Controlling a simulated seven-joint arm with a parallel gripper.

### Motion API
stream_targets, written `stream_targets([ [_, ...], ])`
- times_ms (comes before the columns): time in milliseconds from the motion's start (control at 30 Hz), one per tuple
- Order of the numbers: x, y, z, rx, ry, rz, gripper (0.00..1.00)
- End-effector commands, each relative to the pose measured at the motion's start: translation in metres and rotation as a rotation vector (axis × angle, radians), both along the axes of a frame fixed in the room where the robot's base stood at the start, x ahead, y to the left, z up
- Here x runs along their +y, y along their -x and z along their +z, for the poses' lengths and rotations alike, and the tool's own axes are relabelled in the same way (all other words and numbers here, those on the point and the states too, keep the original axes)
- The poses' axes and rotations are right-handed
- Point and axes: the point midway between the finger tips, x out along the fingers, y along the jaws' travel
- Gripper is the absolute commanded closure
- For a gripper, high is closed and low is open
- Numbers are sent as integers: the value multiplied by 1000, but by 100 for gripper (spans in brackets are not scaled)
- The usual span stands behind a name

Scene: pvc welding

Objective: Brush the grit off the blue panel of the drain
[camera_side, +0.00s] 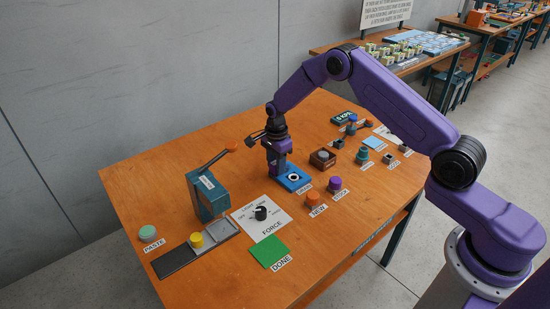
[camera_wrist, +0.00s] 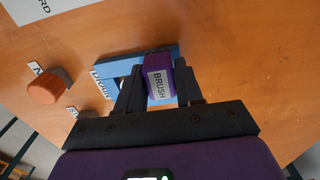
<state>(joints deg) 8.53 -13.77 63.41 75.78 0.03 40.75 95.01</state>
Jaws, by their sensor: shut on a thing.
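The drain's blue panel (camera_side: 293,181) lies on the table, with a white ring and dark centre showing in the side view. In the wrist view, part of the blue panel (camera_wrist: 120,72) shows behind my fingers, beside its DRAIN label. My gripper (camera_wrist: 157,92) is shut on a purple block marked BRUSH (camera_wrist: 158,76), which sits between the two black fingers. In the side view, my gripper (camera_side: 277,152) points down at the panel's far left edge. The brush's lower end is over or on the panel; contact cannot be told. No grit can be made out.
A brown block (camera_side: 322,158) stands just right of the panel. The FORCE dial (camera_side: 260,213), green DONE pad (camera_side: 270,252) and blue-grey machine (camera_side: 207,195) are to the left.

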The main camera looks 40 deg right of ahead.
Motion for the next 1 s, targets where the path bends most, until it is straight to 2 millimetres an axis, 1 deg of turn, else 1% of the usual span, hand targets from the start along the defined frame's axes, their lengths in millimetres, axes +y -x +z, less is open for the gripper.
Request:
stream_targets([
  [33, -8, 0, -2, 1, 0, -5, 93],
  [400, -42, 1, -1, 2, 1, -5, 93],
  [800, -71, 1, -1, 3, 1, -5, 93],
  [867, -70, 1, -1, 3, 1, -1, 93],
  [1000, -57, 1, -1, 3, 0, 0, 93],
])
